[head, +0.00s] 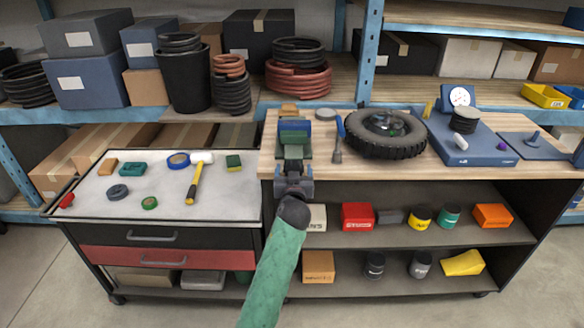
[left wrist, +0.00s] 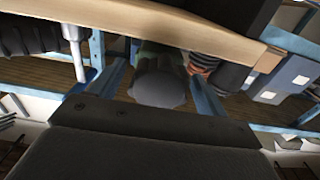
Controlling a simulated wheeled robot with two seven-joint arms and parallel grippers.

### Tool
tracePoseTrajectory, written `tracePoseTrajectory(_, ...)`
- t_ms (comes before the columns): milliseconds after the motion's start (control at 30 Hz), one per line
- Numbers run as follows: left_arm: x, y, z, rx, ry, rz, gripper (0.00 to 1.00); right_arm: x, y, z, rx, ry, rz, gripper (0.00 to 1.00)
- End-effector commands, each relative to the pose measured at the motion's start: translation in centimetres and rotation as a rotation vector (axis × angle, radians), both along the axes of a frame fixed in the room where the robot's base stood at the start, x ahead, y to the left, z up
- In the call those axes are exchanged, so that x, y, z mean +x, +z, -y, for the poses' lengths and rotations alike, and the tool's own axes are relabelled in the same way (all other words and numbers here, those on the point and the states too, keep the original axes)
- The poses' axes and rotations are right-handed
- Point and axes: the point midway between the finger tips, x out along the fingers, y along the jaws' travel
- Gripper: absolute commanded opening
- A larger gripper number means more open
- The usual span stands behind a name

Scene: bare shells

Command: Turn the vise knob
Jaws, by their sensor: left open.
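The blue and green vise (head: 293,140) stands at the front left edge of the wooden workbench top. My left gripper (head: 294,183) is in front of the vise, at the bench edge, with its fingers apart. In the head view the gripper and wrist cover most of the knob side of the vise. In the left wrist view a grey round knob (left wrist: 160,88) shows ahead of the dark palm, between the two bluish fingers. I cannot tell whether either finger touches it. My right gripper is not in view.
A black tire (head: 385,147) and a blue-handled tool (head: 338,135) lie right of the vise on the wooden bench top (head: 440,168). Left is a tool cart (head: 110,205) with a yellow-handled hammer (head: 194,183). Bench shelves below hold boxes and cans.

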Motion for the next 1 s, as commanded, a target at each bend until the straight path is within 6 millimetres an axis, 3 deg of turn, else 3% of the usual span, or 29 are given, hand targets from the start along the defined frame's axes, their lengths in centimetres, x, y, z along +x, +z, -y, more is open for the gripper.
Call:
tracePoseTrajectory(167, 0.0, 0.0, 0.0, 0.000, 0.000, 0.000, 0.76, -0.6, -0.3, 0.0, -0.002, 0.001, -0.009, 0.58)
tracePoseTrajectory(400, 0.0, 0.0, 0.0, 0.000, 0.000, -0.001, 0.33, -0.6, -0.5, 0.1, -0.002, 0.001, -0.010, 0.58)
tracePoseTrajectory(833, 0.0, 0.0, 0.0, 0.078, 0.001, -0.001, 0.33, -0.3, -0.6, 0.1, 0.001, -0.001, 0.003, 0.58)
tracePoseTrajectory(1000, 0.0, 0.0, 0.0, 0.192, 0.000, -0.002, 0.33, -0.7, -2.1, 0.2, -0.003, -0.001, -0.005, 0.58)
